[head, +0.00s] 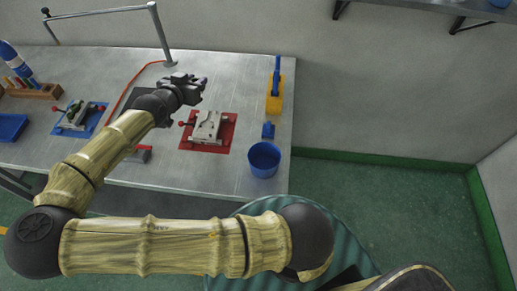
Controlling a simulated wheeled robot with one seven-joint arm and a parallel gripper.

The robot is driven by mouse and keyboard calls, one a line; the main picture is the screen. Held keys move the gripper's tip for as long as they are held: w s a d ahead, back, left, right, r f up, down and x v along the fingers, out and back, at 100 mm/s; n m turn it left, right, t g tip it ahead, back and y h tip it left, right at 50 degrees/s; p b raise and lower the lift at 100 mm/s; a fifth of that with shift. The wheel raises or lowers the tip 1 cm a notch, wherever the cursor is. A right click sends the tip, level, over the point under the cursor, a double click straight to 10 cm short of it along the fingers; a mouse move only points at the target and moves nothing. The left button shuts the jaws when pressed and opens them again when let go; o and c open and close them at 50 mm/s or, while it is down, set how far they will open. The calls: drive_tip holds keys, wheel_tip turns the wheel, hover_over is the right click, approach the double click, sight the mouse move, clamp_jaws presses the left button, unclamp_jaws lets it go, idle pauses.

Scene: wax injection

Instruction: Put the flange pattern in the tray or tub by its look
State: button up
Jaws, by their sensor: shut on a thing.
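My gripper (196,87) is above the back middle of the metal bench, shut on a small purplish thing (204,82), which I take to be the flange pattern. The jaws hide most of it, and it is too small here to tell its surface or any flaw. A blue tray (11,128) lies at the bench's left edge, far to the left of my gripper. A round blue tub (264,159) stands at the front right corner of the bench, nearer and to the right of my gripper.
A metal clamp die on a red plate (222,146) sits between my gripper and the tub. Another die on a blue plate (94,126) is left. A yellow holder (275,101), small blue block (268,131), bottle (14,60), wooden rack (37,92) and lamp post (160,35) stand around.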

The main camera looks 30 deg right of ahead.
drive_tip(key=d+f+n+t+y+p, duration=0.2)
drive_tip(key=d+f+n+y+p, duration=0.1)
drive_tip(key=d+p, duration=0.65)
drive_tip(key=s+a+f+n+t+y+p, duration=0.2)
drive_tip(key=s+a+f+n+y+p, duration=0.1)
drive_tip(key=a+n+y, duration=0.3)
drive_tip(key=shift+a+f+y+p, duration=0.4)
drive_tip(key=shift+a+f+p, duration=0.25)
drive_tip(key=shift+a+p, duration=0.35)
